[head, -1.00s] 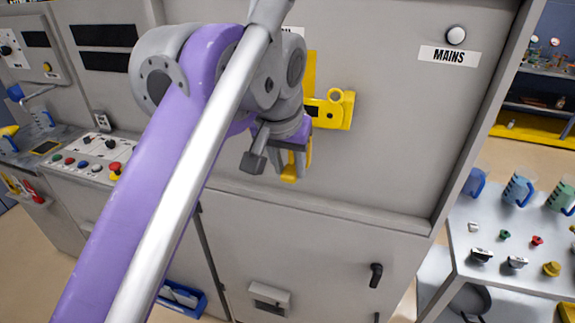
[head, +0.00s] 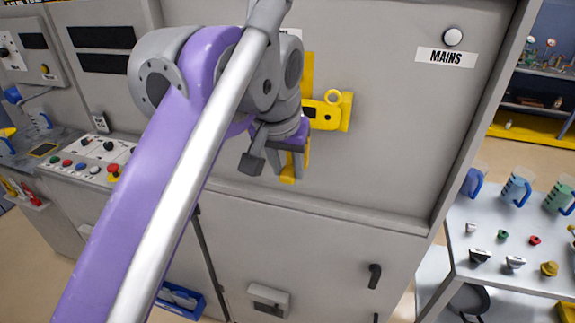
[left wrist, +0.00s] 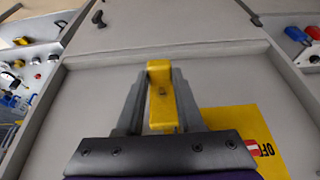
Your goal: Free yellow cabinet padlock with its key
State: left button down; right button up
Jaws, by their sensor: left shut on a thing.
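My left gripper (left wrist: 161,100) is shut on a yellow bar-like piece (left wrist: 159,76) with a small dark spot, in front of the cabinet. The piece's lower end shows below the fingers in the head view (head: 288,174). I cannot tell whether it is the padlock, the key or a switch handle. A yellow fitting (head: 343,112) with a ring on top and a dark part sits on the cabinet face just right of the gripper. I cannot make out a separate padlock or key there. My right gripper is not in view.
A yellow plate with an OFF label (left wrist: 243,135) lies beside the gripper. A MAINS label (head: 446,57) and round white lamp (head: 453,36) are at upper right. A ledge crosses below the gripper. A side table (head: 510,237) with jugs and caps stands right.

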pick_arm(q)
jog(key=shift+s, duration=0.1)
dwell(0.3)
jog(key=s+a, duration=0.2)
jog(key=s, duration=0.4)
jog(key=shift+s, duration=0.25)
dwell(0.5)
